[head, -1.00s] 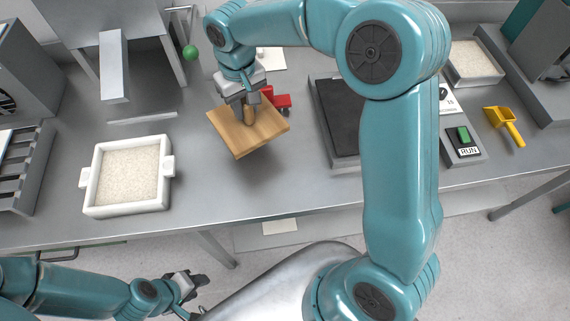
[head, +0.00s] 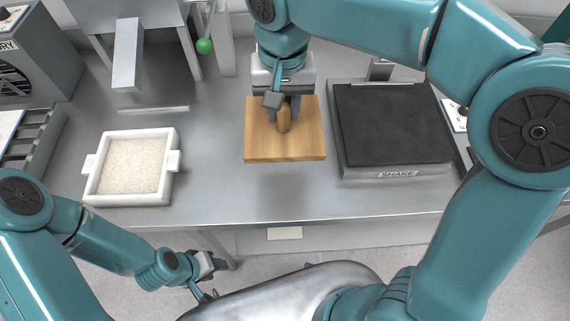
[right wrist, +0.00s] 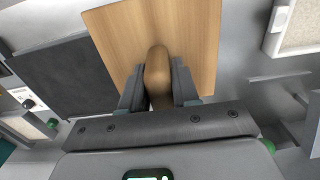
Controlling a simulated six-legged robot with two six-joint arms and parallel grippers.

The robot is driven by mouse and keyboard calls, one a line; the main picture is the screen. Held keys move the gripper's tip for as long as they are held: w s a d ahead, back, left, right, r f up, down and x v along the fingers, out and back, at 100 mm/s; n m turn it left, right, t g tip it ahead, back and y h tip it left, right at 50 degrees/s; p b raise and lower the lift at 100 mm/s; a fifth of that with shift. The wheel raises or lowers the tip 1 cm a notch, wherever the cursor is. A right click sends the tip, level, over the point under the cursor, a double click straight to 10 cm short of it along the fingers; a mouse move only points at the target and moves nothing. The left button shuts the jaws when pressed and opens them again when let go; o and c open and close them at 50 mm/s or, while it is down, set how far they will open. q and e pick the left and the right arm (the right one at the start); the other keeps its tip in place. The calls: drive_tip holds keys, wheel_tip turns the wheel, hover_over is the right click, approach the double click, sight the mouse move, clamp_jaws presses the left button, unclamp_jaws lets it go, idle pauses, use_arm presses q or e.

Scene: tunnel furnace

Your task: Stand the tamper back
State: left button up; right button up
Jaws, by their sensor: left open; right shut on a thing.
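The tamper is a square wooden board (head: 257,147) with a rounded upright handle (head: 284,122). My right gripper (head: 284,112) is shut on the handle from above. The board looks close to level, and a soft shadow on the bench in front of it suggests that it is held above the surface. In the right wrist view the handle (right wrist: 157,70) sits between the two fingers, with the board (right wrist: 200,30) beyond. My left gripper (head: 208,278) is open and empty, low in front of the bench. The bench directly under the board is hidden.
A white tray of pale grains (head: 90,190) stands left on the bench (head: 215,195). A black-topped shaker (head: 395,125) marked SHAKE is close right of the board. A green ball knob (head: 204,46) hangs behind. Bench between tray and board is clear.

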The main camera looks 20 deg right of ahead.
wheel_tip(320, 180, down, 17)
drive_tip(key=shift+a, duration=0.15)
drive_tip(key=shift+w+f, duration=0.15)
drive_tip(key=shift+f, duration=0.15)
drive_tip(key=shift+f+b, duration=0.1)
drive_tip(key=shift+b, duration=0.25)
drive_tip(key=o, duration=0.9)
drive_tip(key=shift+o, duration=0.2)
